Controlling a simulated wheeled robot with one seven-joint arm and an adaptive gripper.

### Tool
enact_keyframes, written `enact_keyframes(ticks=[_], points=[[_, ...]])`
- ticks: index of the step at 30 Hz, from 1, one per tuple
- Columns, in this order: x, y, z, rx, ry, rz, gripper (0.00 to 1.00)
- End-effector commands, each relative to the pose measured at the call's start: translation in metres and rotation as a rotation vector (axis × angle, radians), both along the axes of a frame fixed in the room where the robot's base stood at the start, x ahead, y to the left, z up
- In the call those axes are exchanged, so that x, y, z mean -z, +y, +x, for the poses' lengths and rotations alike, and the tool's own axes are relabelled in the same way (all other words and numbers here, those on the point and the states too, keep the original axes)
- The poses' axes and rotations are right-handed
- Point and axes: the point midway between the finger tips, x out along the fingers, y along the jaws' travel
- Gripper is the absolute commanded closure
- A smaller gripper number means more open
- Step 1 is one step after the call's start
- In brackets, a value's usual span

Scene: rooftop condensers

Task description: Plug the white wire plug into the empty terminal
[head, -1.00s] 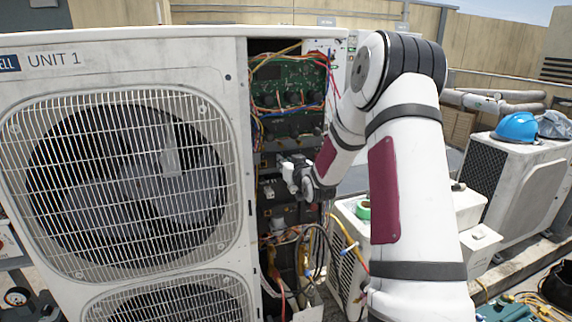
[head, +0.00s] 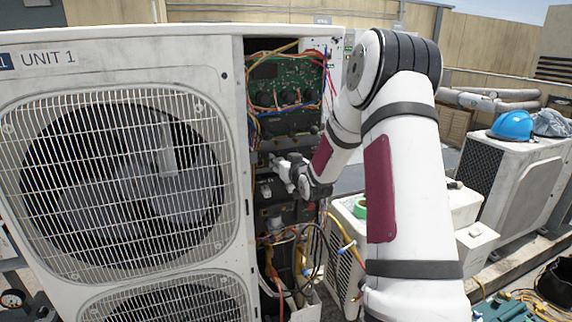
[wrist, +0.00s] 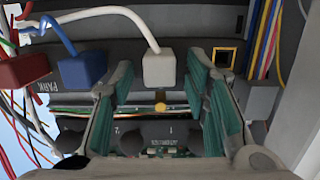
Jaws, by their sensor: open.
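The white wire plug (wrist: 159,68), a small block with a white wire rising to the upper left, shows at the middle of the wrist view. My gripper (wrist: 158,82) is open, with teal-padded fingers to the left and right of the plug and a visible gap on each side. The empty terminal (wrist: 225,58) seems to be the dark square opening with a yellow border, right of the plug and partly behind the right finger. In the head view my gripper (head: 280,172) is inside the open bay of the unit; the plug cannot be made out there.
A blue plug (wrist: 82,68) and a red plug (wrist: 22,71) sit in a row left of the white plug. Coloured wires (wrist: 266,38) run close to the terminal's right. A green circuit board (head: 285,82) is above my gripper in the bay; loose wires hang below.

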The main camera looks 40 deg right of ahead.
Motion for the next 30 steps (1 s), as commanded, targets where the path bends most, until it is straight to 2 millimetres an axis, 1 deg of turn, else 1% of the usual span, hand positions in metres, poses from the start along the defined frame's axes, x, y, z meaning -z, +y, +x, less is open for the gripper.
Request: enact_keyframes(ticks=[5,12,15,18,21,24,30], points=[[-0.004,0.006,-0.022,0.001,0.001,0.0,0.58],[-0.012,0.019,-0.07,0.002,0.001,-0.002,0.58],[-0.014,0.024,-0.086,0.002,0.001,0.0,0.58],[-0.016,0.028,-0.099,0.001,0.0,-0.001,0.58],[-0.017,0.03,-0.107,0.001,0.0,0.0,0.58],[-0.018,0.031,-0.111,0.001,-0.001,0.0,0.58],[-0.018,0.032,-0.112,0.0,0.002,-0.002,0.58]])
